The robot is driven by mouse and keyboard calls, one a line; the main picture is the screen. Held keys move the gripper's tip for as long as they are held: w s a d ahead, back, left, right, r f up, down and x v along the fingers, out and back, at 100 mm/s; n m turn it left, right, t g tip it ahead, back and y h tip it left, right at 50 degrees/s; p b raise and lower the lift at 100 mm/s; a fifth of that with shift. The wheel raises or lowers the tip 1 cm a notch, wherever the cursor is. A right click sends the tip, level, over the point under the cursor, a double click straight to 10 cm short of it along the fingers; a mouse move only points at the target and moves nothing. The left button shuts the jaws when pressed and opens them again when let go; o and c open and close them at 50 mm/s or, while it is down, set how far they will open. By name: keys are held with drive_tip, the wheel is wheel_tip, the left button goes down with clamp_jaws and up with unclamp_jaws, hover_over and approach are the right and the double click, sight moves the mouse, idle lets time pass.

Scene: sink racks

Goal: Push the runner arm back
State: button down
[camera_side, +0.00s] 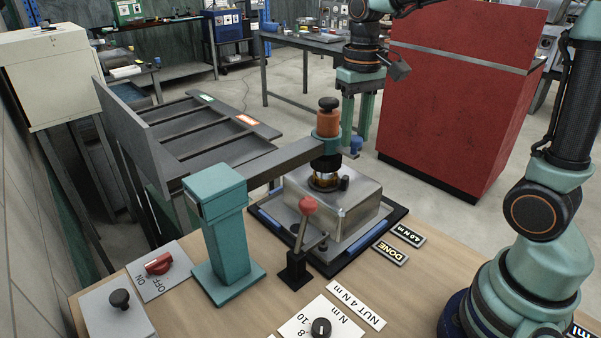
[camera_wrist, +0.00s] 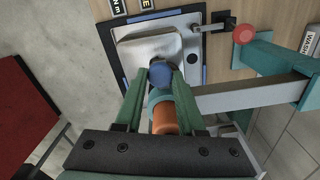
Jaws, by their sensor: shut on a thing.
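The runner arm is a grey beam (camera_side: 262,162) fixed to a teal column (camera_side: 226,235) and level with its top. At its far end is the runner (camera_side: 328,122), an orange body with a black cap and a teal collar. The runner stands above a metal block (camera_side: 350,208), its lower end close to the block's top. My gripper (camera_side: 358,134) is beside the runner, fingers down, shut on a blue knob (camera_side: 356,144) on the runner's side. The wrist view shows the knob (camera_wrist: 160,73) between my teal fingertips, with the runner (camera_wrist: 166,118) just behind it.
The block sits on a black-edged tray (camera_side: 392,222) with blue strips. A red-knobbed lever (camera_side: 304,220) stands before it. A dial (camera_side: 321,327), an ON/OFF switch (camera_side: 158,264) and labels lie on the table. A grey rack (camera_side: 190,125) stands behind the column; a red cabinet (camera_side: 455,100) is behind right.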

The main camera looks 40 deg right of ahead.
sight(299, 156)
drive_tip(key=shift+a, duration=0.1)
drive_tip(key=a, duration=1.4)
drive_tip(key=shift+a, duration=0.2)
drive_tip(key=c, duration=0.5)
unclamp_jaws()
drive_tip(key=shift+r, duration=0.1)
wheel_tip(299, 156, up, 12)
drive_tip(key=shift+d, duration=0.1)
